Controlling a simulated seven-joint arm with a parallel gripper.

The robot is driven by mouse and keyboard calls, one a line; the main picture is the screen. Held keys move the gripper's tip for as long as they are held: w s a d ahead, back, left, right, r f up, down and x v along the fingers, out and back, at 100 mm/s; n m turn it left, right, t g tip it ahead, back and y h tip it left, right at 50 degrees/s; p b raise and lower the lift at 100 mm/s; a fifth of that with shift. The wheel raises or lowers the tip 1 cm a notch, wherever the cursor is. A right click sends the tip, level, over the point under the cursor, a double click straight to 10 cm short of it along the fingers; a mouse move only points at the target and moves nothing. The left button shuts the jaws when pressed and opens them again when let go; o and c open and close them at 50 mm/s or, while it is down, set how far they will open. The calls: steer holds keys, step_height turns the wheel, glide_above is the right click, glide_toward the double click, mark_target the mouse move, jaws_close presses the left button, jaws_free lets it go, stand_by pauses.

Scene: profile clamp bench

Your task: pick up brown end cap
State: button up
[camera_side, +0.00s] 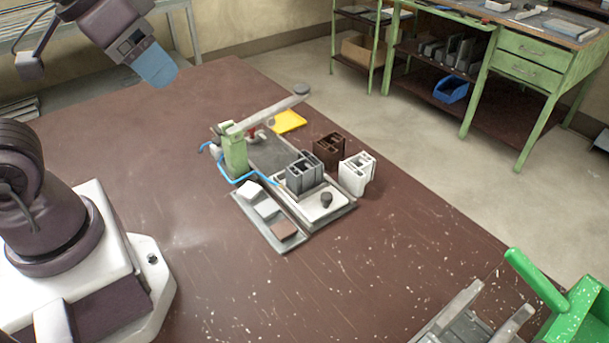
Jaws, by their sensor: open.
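The brown end cap (284,230) is a small flat brown piece. It lies at the near end of a narrow grey tray (266,235), in a row with a white cap (250,190) and a light grey cap (267,208). My gripper (159,68) is high at the upper left, well away from the tray and apart from every cap. It is open, and nothing shows in it; its fingertips are hard to make out.
Beside the tray stands a clamp fixture with a green post (234,150) and long lever (268,110). Dark grey (305,174), brown (329,148) and white (356,173) profile pieces stand close by. A yellow pad (289,121) lies behind.

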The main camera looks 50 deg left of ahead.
steer(key=shift+o, duration=0.3)
steer(key=m+g, duration=0.6)
steer(key=m, duration=1.2)
glide_above(283, 228)
step_height(283, 228, down, 21)
step_height(283, 228, down, 13)
steer(key=shift+c, duration=0.2)
steer(key=c, duration=0.6)
